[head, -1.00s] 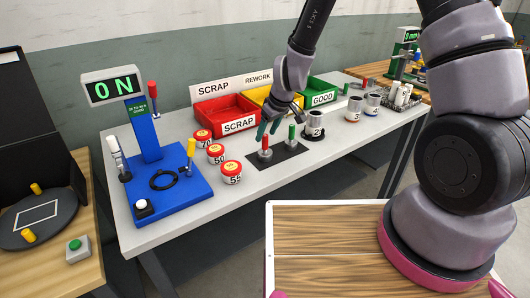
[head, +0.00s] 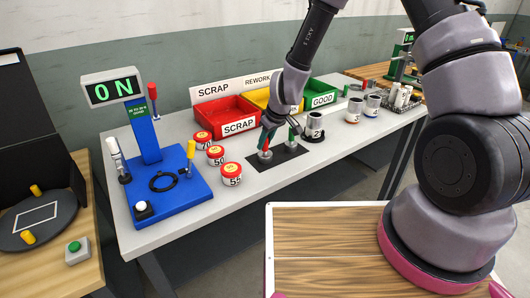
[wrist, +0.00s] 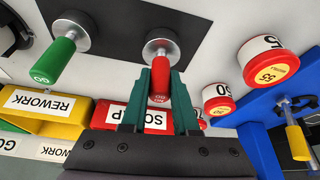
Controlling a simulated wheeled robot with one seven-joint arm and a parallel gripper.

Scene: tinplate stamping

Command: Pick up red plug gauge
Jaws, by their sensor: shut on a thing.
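The red plug gauge (wrist: 160,78) has a red handle marked NO GO and a silver metal base. It stands on the dark mat (head: 285,160) on the grey table. My gripper (wrist: 158,92) is shut on its red handle, with a green finger on each side. In the head view the gripper (head: 267,137) partly hides the red plug gauge (head: 265,146), whose base appears to rest on the mat. The green plug gauge (wrist: 54,58), marked GO, stands beside it on the same mat, apart from my fingers.
Several red-and-white round tins (head: 231,174) stand left of the mat. The blue fixture with the ON display (head: 165,195) is farther left. Behind are the red scrap bin (head: 226,118), yellow rework bin (wrist: 65,112) and green good bin (head: 321,92). A cup (head: 314,127) stands to the right.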

